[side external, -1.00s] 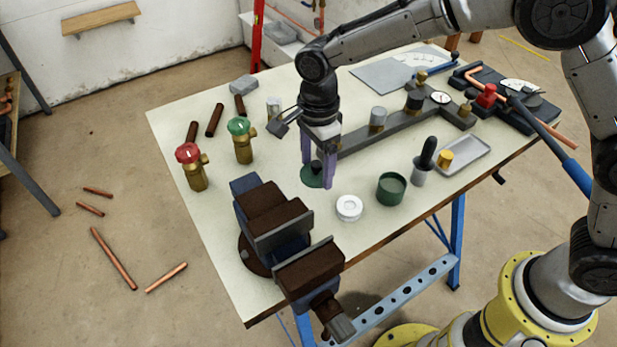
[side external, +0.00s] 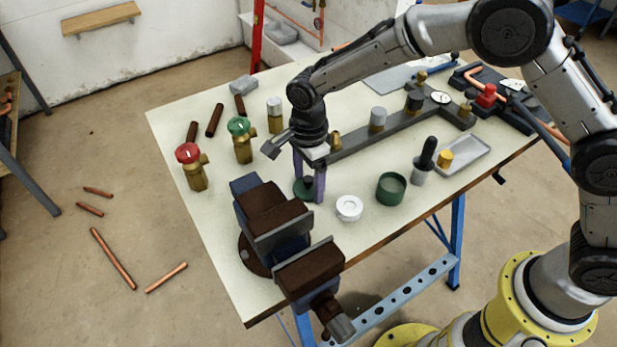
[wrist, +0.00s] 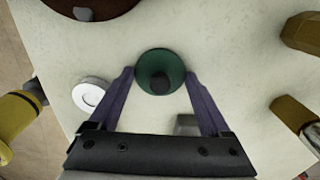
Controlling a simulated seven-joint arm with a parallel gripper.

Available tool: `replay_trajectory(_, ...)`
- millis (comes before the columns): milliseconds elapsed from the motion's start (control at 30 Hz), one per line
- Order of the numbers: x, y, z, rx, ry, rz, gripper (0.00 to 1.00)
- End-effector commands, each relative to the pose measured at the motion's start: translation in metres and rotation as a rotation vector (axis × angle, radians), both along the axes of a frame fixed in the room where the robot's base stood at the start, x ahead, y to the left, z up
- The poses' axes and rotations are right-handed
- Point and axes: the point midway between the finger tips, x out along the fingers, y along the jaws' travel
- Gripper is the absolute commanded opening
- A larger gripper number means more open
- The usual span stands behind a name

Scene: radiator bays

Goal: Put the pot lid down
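The pot lid (side external: 303,190) is a green disc with a dark knob. In the side view it sits low between the two purple fingers of my gripper (side external: 309,193), partly hidden by them. In the wrist view the lid (wrist: 148,61) lies between the fingertips of my gripper (wrist: 160,74), which meet its rim on both sides. My gripper is shut on the lid. It is at or just above the bench top; I cannot tell if it touches. An open green pot (side external: 391,190) stands to the right, apart from the lid.
A vise (side external: 275,222) stands close in front of my gripper. A white ring-shaped piece (side external: 349,208) lies just right of it; it also shows in the wrist view (wrist: 90,94). A red-topped valve (side external: 190,165) and a green-topped valve (side external: 241,140) stand left. A dark bar (side external: 350,139) lies behind.

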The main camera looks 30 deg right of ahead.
Motion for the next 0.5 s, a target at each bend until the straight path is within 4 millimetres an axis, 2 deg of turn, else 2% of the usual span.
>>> replay_trajectory(33, 0.000, 0.000, 0.000, 0.000, 0.000, 0.000, 0.92)
replay_trajectory(100, 0.000, 0.000, 0.000, 0.000, 0.000, 0.000, 1.00)
replay_trajectory(367, 0.000, 0.000, 0.002, 0.000, -0.001, 0.000, 1.00)
replay_trajectory(500, 0.001, 0.000, 0.016, 0.001, -0.002, 0.000, 1.00)
